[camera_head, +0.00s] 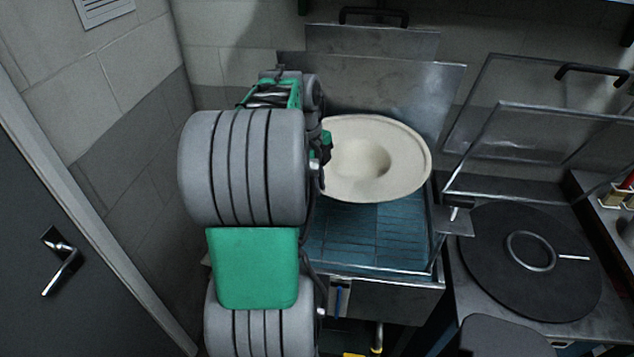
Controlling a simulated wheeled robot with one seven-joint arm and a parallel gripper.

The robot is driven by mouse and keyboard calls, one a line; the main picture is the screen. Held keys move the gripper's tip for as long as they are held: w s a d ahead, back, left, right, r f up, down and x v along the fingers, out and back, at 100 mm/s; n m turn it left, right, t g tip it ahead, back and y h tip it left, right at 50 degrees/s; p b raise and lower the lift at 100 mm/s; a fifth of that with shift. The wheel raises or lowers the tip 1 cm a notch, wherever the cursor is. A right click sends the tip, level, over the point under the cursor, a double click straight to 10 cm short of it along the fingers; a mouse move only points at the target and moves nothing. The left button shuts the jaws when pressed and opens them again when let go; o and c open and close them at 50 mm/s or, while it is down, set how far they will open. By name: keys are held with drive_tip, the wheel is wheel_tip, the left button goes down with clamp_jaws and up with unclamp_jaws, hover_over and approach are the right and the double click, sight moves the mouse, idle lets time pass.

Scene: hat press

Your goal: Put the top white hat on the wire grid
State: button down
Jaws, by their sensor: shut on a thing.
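A white hat (400,172), cream in tone with a wide round brim, is at the centre of the view. My gripper (326,147) is shut on the left side of its brim; its fingers are mostly hidden by my arm. The wire grid (370,235) lies over a blue-looking basin in a steel unit, below the hat in the picture. The hat covers the back part of the grid. I cannot tell whether the hat touches the grid or hangs above it.
A raised steel lid (390,85) stands behind the hat. To the right are a tilted framed cover (520,110) and a round black plate (480,270) with a metal ring. A grey door (60,230) is at the left. The front of the grid is bare.

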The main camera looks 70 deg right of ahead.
drive_tip(key=shift+r+p, duration=0.1)
drive_tip(key=shift+p, duration=0.2)
drive_tip(key=shift+d+f+p, duration=0.1)
drive_tip(key=shift+f+p, duration=0.3)
drive_tip(key=shift+p, duration=0.25)
drive_tip(key=shift+f+p, duration=0.55)
drive_tip(key=shift+f, duration=0.2)
drive_tip(key=shift+f+b, duration=1.6)
drive_tip(key=shift+f, duration=1.2)
drive_tip(key=shift+f+b, duration=0.5)
drive_tip(key=shift+b, duration=0.05)
drive_tip(key=c, duration=1.5)
unclamp_jaws()
drive_tip(key=shift+o, duration=0.2)
